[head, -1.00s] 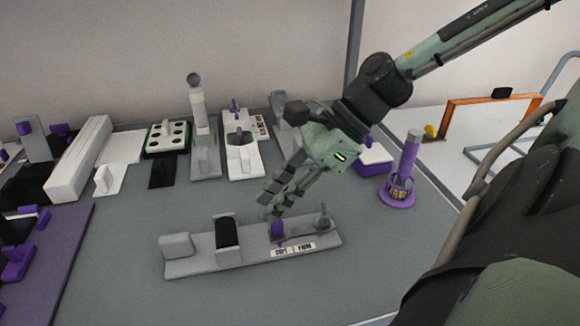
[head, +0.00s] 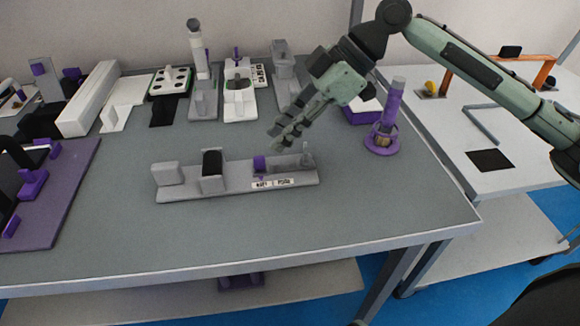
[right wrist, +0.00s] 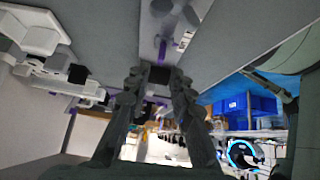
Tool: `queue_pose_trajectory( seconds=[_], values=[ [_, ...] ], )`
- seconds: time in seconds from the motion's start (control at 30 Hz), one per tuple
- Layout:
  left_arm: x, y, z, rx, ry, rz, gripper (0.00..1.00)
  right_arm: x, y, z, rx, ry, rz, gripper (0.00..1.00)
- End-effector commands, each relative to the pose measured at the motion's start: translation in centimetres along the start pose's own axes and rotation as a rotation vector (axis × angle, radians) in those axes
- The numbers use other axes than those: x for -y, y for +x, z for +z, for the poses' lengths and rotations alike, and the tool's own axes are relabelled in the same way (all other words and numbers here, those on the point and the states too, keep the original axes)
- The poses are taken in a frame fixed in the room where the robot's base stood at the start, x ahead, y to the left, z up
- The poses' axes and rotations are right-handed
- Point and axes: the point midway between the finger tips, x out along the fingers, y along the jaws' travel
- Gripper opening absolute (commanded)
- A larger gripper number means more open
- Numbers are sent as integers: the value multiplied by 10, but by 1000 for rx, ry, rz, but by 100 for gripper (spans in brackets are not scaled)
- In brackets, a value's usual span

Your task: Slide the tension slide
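The tension slide is a small purple tab (head: 259,163) on a long grey base (head: 235,186) near the middle of the table in the head view. It stands right of a black-topped block and left of a small grey peg, behind a white two-part label (head: 273,183). My right gripper (head: 283,140) is behind and slightly right of the tab, apart from it. In the right wrist view its two fingers (right wrist: 158,74) are spread and hold nothing. A purple piece (right wrist: 162,49) shows beyond the fingertips there. My left gripper is not in view.
A purple-based cylinder holder (head: 381,143) stands right of my right gripper. Several grey and white fixtures (head: 240,98) line the back of the table. A purple mat (head: 62,200) with parts lies at the left. The table front is clear.

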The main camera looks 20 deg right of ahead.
Motion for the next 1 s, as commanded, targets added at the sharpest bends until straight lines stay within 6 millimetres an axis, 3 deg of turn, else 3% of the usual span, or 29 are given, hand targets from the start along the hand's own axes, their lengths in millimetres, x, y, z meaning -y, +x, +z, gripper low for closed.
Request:
queue_pose_trajectory(
  seconds=[0.7,1.0],
  values=[
    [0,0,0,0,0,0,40,2,59,0,0,2,-7,22],
    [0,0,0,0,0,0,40,1,70,0,0,1,-5,22]
  ],
)
